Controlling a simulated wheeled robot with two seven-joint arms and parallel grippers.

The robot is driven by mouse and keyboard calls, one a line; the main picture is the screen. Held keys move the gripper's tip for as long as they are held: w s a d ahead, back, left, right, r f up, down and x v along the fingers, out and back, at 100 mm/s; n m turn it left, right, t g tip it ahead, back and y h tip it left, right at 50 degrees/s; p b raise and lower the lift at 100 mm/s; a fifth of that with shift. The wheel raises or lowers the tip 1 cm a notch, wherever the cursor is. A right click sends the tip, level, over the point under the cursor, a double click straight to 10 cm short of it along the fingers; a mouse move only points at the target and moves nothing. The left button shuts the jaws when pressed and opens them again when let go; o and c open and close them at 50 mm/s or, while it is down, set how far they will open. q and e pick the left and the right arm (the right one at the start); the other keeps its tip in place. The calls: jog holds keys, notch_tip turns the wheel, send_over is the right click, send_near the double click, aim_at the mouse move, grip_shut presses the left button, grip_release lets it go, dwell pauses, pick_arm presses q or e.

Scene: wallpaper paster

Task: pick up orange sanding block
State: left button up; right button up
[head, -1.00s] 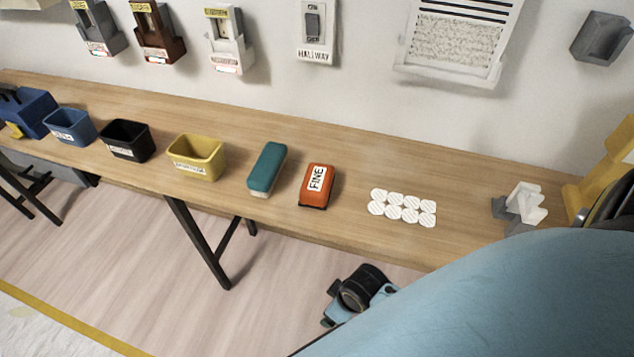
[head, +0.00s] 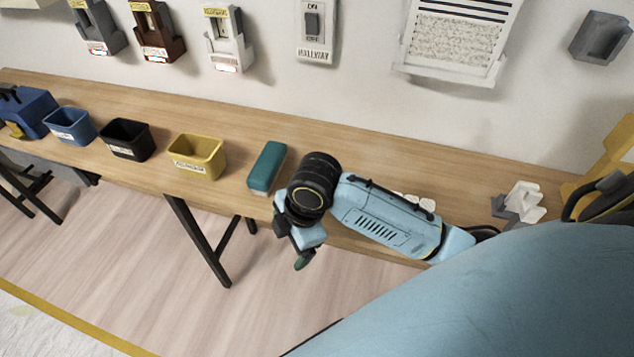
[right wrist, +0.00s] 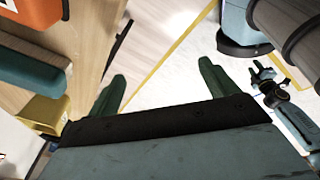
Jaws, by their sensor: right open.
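The orange sanding block (right wrist: 30,12) shows at the top left corner of the right wrist view, on the table. In the head view it is hidden behind my right arm. My right gripper (head: 300,256) is at the table's front edge in the head view, pointing down. In the right wrist view its two green fingers (right wrist: 162,75) are apart with only floor between them, and the block lies off to their left. My left gripper (right wrist: 270,76) appears small at the right of the right wrist view; its opening is unclear.
A teal block (head: 267,167) stands left of my right wrist, close to it. Yellow (head: 196,157), black (head: 127,140) and blue (head: 70,127) bins line the table further left. White discs (head: 428,204) are partly behind my arm. A white holder (head: 522,200) stands at right.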

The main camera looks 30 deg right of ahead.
jog(key=w+d+r+n+g+h, duration=0.2)
jog(key=w+d+r+n, duration=0.9)
jog(key=d, duration=0.3)
jog(key=shift+m, duration=0.6)
jog(key=f, duration=0.2)
jog(key=f+b, duration=0.1)
jog(key=f, duration=0.2)
jog(key=w+f, duration=0.1)
jog(key=f, duration=0.1)
jog(key=shift+f, duration=0.25)
notch_tip(320, 180, down, 5)
jog(key=shift+d+f+b, duration=0.1)
jog(key=shift+d+b, duration=0.05)
jog(key=shift+b, duration=0.65)
jog(key=shift+f, duration=0.15)
jog(key=shift+c, duration=0.2)
jog(key=c, duration=1)
pick_arm(q)
jog(key=a+f, duration=0.2)
jog(key=shift+w+a+f, duration=0.2)
jog(key=shift+a, duration=0.1)
pick_arm(e)
jog(key=shift+c, duration=0.5)
